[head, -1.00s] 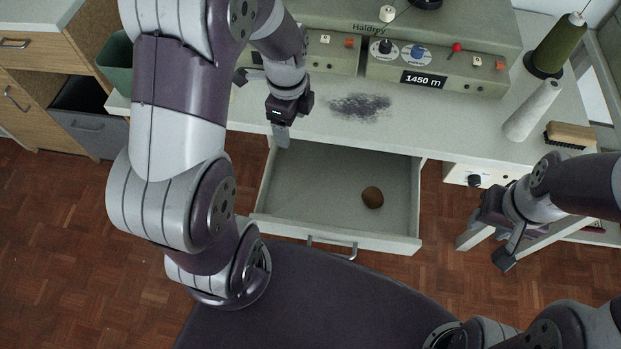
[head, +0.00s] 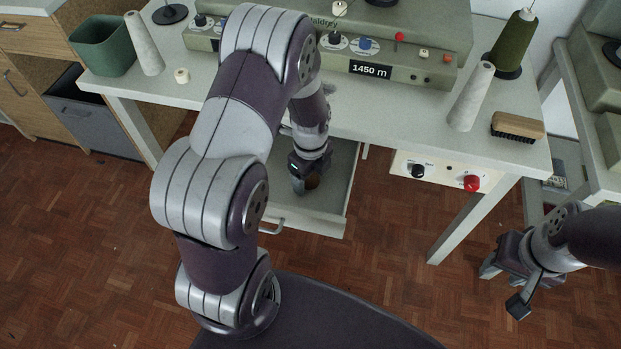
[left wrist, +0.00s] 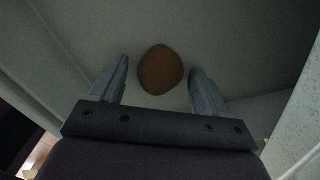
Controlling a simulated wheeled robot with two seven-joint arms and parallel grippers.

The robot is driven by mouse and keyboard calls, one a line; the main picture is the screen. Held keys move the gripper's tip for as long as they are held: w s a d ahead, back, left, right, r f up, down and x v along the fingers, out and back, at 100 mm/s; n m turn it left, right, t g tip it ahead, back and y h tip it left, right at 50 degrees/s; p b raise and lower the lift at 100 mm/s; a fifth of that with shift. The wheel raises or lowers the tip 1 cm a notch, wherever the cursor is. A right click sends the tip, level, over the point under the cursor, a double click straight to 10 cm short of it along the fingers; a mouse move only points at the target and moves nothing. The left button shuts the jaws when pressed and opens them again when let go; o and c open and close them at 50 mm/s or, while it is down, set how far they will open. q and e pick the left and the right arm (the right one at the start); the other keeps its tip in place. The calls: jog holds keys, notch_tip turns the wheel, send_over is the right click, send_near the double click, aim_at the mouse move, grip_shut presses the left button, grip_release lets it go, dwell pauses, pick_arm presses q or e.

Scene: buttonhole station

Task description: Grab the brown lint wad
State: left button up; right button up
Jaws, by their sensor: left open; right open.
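The brown lint wad (left wrist: 161,70) is a small rounded lump on the floor of the open drawer (head: 338,205). In the left wrist view it sits between and slightly beyond the fingertips of my left gripper (left wrist: 158,82), with a gap on each side. In the head view my left gripper (head: 304,186) is down in the drawer, and only a bit of the wad (head: 312,182) shows beside its fingers. My left gripper is open and empty. My right gripper (head: 502,288) is open and empty, out over the floor at the right.
The drawer walls stand close around my left gripper. On the table (head: 405,115) are a white cone (head: 471,97), a green spool (head: 513,45), a brush (head: 517,126) and a control unit (head: 400,50). A green bin (head: 103,45) stands at the left.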

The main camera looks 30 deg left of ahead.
pick_arm(q)
jog(key=shift+c, duration=0.2)
jog(key=c, duration=1)
jog(key=shift+r, duration=0.1)
jog(key=shift+c, duration=0.2)
